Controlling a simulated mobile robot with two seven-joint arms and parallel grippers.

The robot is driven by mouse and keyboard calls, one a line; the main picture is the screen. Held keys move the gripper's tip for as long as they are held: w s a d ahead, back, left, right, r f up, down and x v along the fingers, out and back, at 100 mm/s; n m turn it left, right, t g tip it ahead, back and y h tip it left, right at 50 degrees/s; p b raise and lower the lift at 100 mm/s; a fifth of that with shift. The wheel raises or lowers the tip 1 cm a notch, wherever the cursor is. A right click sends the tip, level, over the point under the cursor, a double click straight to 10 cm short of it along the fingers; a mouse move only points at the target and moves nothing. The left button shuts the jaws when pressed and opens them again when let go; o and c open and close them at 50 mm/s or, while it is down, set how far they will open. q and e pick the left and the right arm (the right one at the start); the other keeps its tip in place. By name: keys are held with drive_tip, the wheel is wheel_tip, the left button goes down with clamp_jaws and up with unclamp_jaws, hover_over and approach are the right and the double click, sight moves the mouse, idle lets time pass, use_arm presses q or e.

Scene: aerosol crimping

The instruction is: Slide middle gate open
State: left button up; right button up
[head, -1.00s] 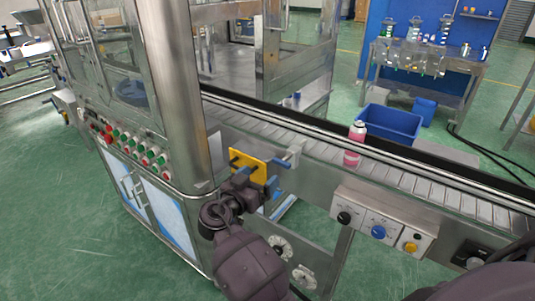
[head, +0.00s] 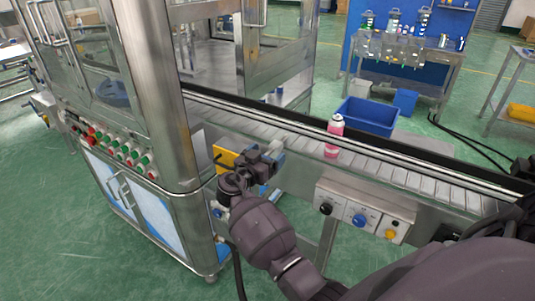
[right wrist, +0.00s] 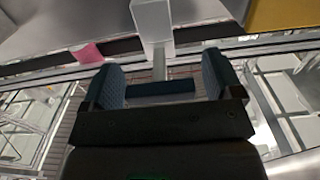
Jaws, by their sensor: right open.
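My right gripper (head: 268,165) is at the near side of the conveyor, beside a yellow plate (head: 226,158) with dark knobs. In the right wrist view its two dark fingers (right wrist: 160,85) are apart. A pale block (right wrist: 152,20) with a thin stem lies just ahead, the stem lined up with the gap between the fingers. I cannot tell whether the fingers touch it. This pale block (head: 276,146) is partly hidden by the gripper in the head view. Which part is the middle gate is unclear. My left gripper is not in view.
A pink can with a white top (head: 334,136) stands on the slatted conveyor (head: 390,172). A control box (head: 362,214) with knobs is on the conveyor's front. The steel cabinet (head: 160,100) stands at left. A blue bin (head: 368,116) is behind the belt.

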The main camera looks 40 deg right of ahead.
drive_tip(key=shift+w+d, duration=0.1)
drive_tip(key=shift+d, duration=0.15)
drive_tip(key=c, duration=1.3)
use_arm(q)
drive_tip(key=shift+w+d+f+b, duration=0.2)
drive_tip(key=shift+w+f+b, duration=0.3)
drive_tip(key=shift+b, duration=0.75)
use_arm(e)
drive_tip(key=v, duration=0.5)
drive_tip(key=shift+a+f, duration=0.15)
drive_tip(key=shift+a, duration=0.1)
